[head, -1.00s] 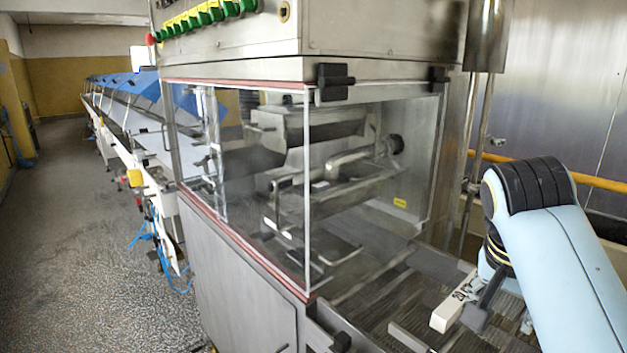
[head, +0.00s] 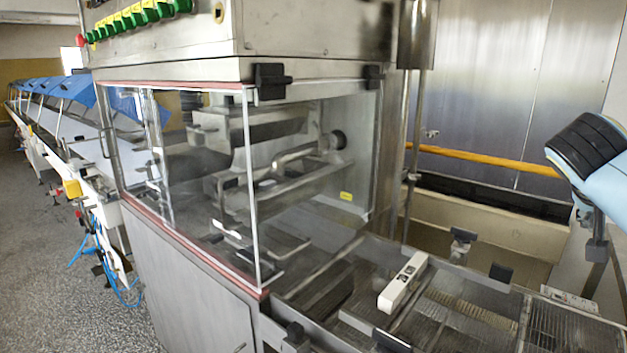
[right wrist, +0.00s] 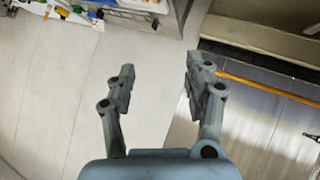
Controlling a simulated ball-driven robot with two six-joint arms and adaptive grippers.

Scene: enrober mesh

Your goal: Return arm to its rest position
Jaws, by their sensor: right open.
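My right arm comes in at the right edge of the head view, light blue with a black ribbed joint. Part of the right gripper (head: 597,250) shows below that joint, apart from the machine's mesh bed. In the right wrist view my right gripper (right wrist: 159,82) is open, with two grey fingers spread and nothing between them. My left gripper is in neither view.
The enrober (head: 190,260) has a clear guard box. A white bar (head: 402,283) lies across its mesh bed (head: 455,318). A yellow rail (head: 485,161) runs along the metal wall behind. Open floor (head: 60,285) lies at left.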

